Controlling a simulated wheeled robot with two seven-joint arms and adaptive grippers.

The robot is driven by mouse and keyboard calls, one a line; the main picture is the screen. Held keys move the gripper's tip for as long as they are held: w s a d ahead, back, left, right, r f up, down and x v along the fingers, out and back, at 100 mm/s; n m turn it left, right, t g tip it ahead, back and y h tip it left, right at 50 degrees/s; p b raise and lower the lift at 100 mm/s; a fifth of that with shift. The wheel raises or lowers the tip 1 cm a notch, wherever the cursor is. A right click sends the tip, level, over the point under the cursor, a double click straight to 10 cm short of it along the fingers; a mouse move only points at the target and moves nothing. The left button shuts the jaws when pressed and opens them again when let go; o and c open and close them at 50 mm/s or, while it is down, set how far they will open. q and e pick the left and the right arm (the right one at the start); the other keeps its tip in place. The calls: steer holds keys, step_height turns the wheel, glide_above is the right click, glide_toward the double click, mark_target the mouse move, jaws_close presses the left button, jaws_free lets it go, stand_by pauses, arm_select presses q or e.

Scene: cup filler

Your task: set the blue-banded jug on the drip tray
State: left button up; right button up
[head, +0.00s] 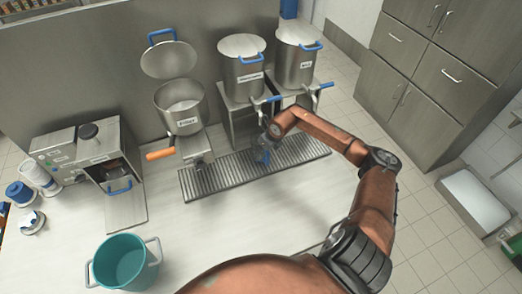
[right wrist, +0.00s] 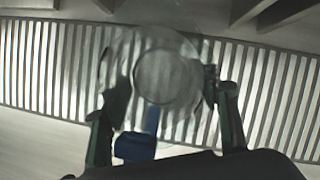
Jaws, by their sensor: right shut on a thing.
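The drip tray (head: 215,178) is a long grey slatted tray along the back of the counter, below the taps. My right gripper (head: 268,150) is over the tray's middle, mostly hidden by its own arm in the head view. In the right wrist view, my right gripper (right wrist: 165,125) has its fingers on either side of a clear, see-through jug (right wrist: 165,75) and is shut on it. A blue part (right wrist: 134,147) shows on its near side. The tray's slats (right wrist: 50,70) show through and around the jug. I cannot tell whether its base touches the tray. My left gripper is not in view.
Several steel pots stand behind the tray, including an open one (head: 180,108) with an orange-handled tap (head: 160,154). Two lidded pots (head: 243,75) have blue-handled taps. A teal bucket (head: 125,262) stands at front left, and a machine (head: 85,150) at left. The counter before the tray is clear.

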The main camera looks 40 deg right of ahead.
steer(key=shift+w+a+f, duration=0.1)
steer(key=shift+w+f, duration=0.05)
steer(key=shift+w, duration=0.35)
steer(key=shift+f, duration=0.15)
steer(key=shift+s, duration=0.15)
steer(key=o, duration=1.3)
steer(key=shift+f, duration=0.1)
steer(key=v, duration=1.2)
